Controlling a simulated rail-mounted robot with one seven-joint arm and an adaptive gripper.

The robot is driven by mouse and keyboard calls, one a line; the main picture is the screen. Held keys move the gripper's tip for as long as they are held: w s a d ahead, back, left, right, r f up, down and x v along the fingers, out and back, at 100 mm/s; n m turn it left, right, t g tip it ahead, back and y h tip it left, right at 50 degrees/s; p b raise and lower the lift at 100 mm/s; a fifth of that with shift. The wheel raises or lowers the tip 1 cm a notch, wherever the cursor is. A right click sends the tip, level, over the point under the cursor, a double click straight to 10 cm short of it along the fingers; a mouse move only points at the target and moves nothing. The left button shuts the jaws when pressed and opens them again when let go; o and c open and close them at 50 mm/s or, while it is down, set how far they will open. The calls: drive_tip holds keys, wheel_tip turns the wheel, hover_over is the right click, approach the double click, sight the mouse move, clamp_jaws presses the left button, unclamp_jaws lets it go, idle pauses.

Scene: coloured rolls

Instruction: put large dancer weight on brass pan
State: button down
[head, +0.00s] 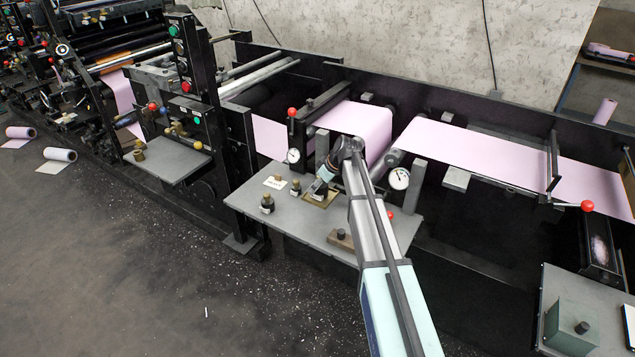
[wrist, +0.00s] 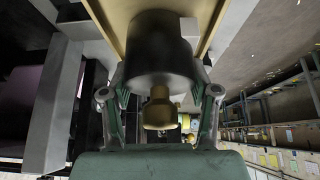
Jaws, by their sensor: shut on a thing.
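My gripper (head: 322,184) is shut on a dark cylindrical weight with a brass knob, taken as the large dancer weight (wrist: 158,52). It looks upright over the brass pan (head: 329,201). In the wrist view the fingers (wrist: 158,92) stand on both sides of the knob, and the pan's rim (wrist: 211,30) shows around the weight's far end. In the head view my gripper and arm partly hide the weight and pan. I cannot tell whether the weight touches the pan.
Two other dark weights, one bigger (head: 267,204) and one smaller (head: 296,188), stand left of the pan on the grey shelf (head: 240,190). A small card (head: 274,183) lies behind them. A brown block with a knob (head: 341,239) is at the front. Dial gauges (head: 399,179) and pink web (head: 362,124) are close behind.

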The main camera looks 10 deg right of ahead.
drive_tip(key=shift+c, duration=1.4)
unclamp_jaws()
drive_tip(key=b+v, duration=0.2)
drive_tip(key=v, duration=1)
drive_tip(key=shift+b, duration=0.35)
drive_tip(key=shift+r, duration=0.15)
